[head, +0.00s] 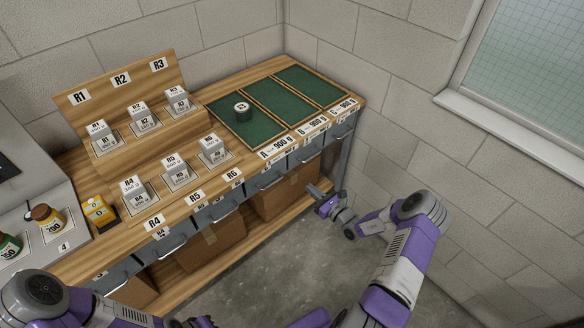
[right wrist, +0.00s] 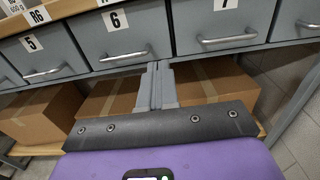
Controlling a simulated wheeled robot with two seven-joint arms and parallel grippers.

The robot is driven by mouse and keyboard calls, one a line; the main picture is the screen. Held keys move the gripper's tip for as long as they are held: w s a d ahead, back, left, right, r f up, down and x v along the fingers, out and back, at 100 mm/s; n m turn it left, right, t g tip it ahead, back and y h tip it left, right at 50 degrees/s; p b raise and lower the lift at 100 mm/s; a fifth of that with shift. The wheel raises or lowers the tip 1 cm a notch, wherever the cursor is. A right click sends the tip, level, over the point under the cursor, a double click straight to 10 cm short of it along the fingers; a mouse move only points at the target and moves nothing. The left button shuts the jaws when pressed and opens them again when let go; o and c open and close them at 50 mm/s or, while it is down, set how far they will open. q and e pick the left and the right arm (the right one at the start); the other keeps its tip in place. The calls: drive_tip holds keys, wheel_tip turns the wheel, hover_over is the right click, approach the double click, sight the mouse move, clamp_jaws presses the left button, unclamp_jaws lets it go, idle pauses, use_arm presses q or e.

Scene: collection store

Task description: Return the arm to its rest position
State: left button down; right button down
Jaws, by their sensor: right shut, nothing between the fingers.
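My right gripper (head: 314,190) is out in front of the bench's drawer fronts, below the right end of the worktop. Its fingers are shut with nothing between them, and in the right wrist view the closed fingertips (right wrist: 158,72) point at the drawers numbered 6 and 7. My right arm (head: 408,255) comes in from the lower right and bends at a raised elbow. My left arm (head: 40,290) shows only in part at the lower left; its gripper's fingers do not show.
A yellow block (head: 98,211) stands near the scale. Cardboard boxes (head: 285,192) fill the lower shelf. The floor (head: 300,255) before the bench is clear.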

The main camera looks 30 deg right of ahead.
drive_tip(key=s+a+f+n+g+y, duration=0.2)
drive_tip(key=s+a+n+g+y, duration=0.1)
drive_tip(key=a, duration=0.4)
drive_tip(key=s+a+f+n+g+y, duration=0.15)
drive_tip(key=a+n+g, duration=0.25)
drive_tip(key=a, duration=0.4)
drive_tip(key=s+a+f+n+g+y, duration=0.1)
drive_tip(key=s+a+n+g+y, duration=0.25)
drive_tip(key=a, duration=0.35)
drive_tip(key=s+a+f+n+g+h, duration=0.1)
drive_tip(key=s+a+n+g+h, duration=0.2)
drive_tip(key=s+n, duration=0.5)
drive_tip(key=s+a+f+n+g+h, duration=0.2)
drive_tip(key=s+n, duration=0.6)
drive_tip(key=n, duration=0.4)
drive_tip(key=shift+s+a+n+g+h, duration=0.3)
drive_tip(key=shift+a+g+h, duration=0.45)
drive_tip(key=shift+a+h, duration=0.45)
drive_tip(key=c, duration=1.8)
unclamp_jaws()
